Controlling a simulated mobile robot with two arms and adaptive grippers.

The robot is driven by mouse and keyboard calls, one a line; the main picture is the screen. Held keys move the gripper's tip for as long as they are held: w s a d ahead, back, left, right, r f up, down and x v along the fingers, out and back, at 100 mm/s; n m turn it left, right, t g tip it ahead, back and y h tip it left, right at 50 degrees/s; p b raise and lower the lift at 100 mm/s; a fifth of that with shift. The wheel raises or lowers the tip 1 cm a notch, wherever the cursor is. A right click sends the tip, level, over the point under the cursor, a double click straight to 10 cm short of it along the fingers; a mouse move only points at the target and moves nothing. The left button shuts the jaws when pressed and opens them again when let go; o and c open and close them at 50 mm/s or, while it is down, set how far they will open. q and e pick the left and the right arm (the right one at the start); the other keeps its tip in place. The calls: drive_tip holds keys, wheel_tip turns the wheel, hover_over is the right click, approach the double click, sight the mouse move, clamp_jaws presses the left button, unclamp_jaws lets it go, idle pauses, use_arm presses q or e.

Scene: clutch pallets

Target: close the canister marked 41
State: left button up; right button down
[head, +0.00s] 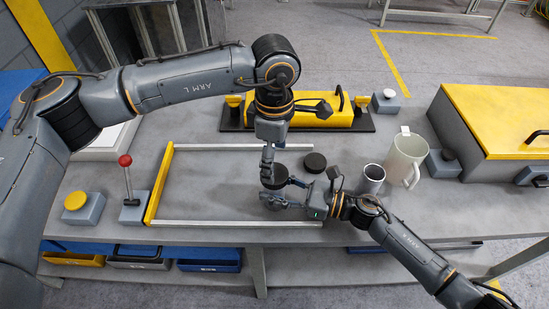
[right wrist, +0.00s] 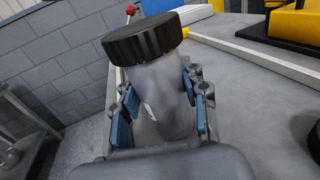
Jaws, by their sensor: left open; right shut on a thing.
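A grey canister (right wrist: 165,100) stands between the blue-padded fingers of my right gripper (right wrist: 160,115), which is shut on its body. A black ribbed lid (right wrist: 145,38) sits on its top; I cannot tell how tightly. Part of a pale label shows at the canister's side, but no number is readable. In the head view the lid (head: 274,178) is partly hidden beneath my left gripper (head: 269,167), which is open and points down at it. My right gripper (head: 284,201) reaches in from the right there.
A loose black disc (head: 315,162) lies just right of the grippers. A grey open-topped cup (head: 372,178) and a pale mug (head: 403,160) stand further right. A yellow-ended frame (head: 158,187), a red-knobbed lever (head: 127,180) and a yellow button box (head: 77,205) are left.

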sight(274, 189)
use_arm(q)
drive_tip(key=shift+c, duration=0.2)
drive_tip(key=n, duration=0.2)
drive_tip(key=r+n, duration=0.1)
drive_tip(key=n, duration=0.1)
drive_tip(key=r+n, duration=0.1)
drive_tip(key=n, duration=0.1)
drive_tip(key=shift+n, duration=0.3)
drive_tip(key=n, duration=0.2)
drive_tip(key=r+n, duration=0.1)
drive_tip(key=n, duration=0.2)
drive_tip(key=shift+r, duration=0.2)
drive_tip(key=shift+f, duration=0.1)
drive_tip(key=shift+f, duration=3.9)
drive_tip(key=c, duration=1.2)
drive_tip(key=o, duration=1.4)
